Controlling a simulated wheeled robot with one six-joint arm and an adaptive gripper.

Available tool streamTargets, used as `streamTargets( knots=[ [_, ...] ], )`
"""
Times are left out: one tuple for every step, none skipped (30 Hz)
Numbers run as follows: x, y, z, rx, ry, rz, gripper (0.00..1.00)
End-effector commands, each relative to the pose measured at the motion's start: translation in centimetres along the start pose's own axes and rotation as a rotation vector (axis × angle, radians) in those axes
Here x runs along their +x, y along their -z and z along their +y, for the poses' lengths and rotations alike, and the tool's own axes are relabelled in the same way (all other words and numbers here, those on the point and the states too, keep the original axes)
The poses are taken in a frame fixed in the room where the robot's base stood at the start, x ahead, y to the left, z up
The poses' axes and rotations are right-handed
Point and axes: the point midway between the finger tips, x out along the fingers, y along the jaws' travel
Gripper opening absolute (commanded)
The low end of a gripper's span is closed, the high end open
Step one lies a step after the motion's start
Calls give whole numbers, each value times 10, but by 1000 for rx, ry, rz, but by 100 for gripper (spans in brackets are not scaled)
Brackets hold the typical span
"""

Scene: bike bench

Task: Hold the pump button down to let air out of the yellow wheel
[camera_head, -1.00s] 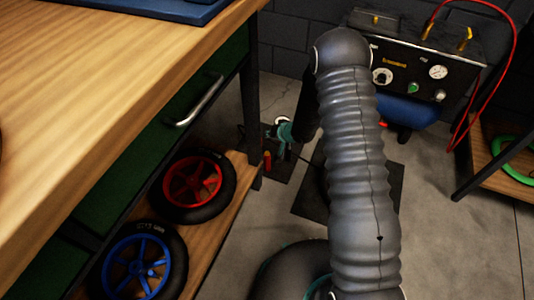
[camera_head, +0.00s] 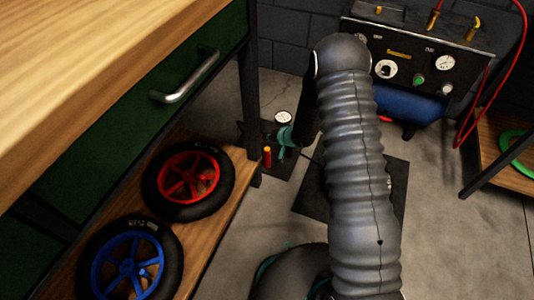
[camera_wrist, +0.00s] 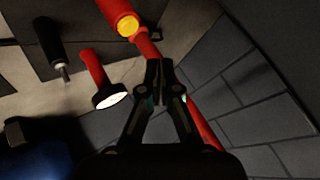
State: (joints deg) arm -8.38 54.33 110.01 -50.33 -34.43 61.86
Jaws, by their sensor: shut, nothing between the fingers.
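In the wrist view my gripper (camera_wrist: 166,66) is shut and empty, its tips together. Just beyond the tips, up and left, is a red cylinder with a round yellow button (camera_wrist: 127,26) on its end. The tips appear apart from the button; the depth between them is hard to judge. A red stem with a white-faced round gauge (camera_wrist: 111,97) stands to the left. In the head view a small red post (camera_head: 267,158) with an orange-yellow top and a white gauge (camera_head: 283,117) show left of my arm. The yellow wheel is not visible.
A wooden bench with a drawer handle (camera_head: 186,78) is at left. A red wheel (camera_head: 188,181) and a blue wheel (camera_head: 132,267) lie on its lower shelf. A black compressor panel (camera_head: 418,62) with a blue tank stands at back right. A dark mat (camera_head: 398,190) lies under my arm.

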Motion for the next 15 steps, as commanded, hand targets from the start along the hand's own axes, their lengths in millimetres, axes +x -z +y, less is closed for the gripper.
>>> streamTargets(
  knots=[
    [8,-6,6,0,0,0,0],
    [10,-7,7,1,0,0,0],
    [13,-9,9,1,0,0,0],
    [14,-11,11,1,0,0,0],
    [16,-12,12,1,0,0,0],
    [18,-13,13,1,-1,0,0],
    [19,-14,14,1,-1,0,0],
    [20,-15,15,0,-1,0,0],
    [21,-15,15,0,-1,0,0],
    [21,-15,15,0,0,0,0],
    [21,-15,16,0,0,0,0],
    [21,-15,16,0,0,0,0],
    [21,-15,15,0,0,0,0],
    [21,-15,15,0,0,0,0],
    [21,-15,15,0,0,0,0]
  ],
)
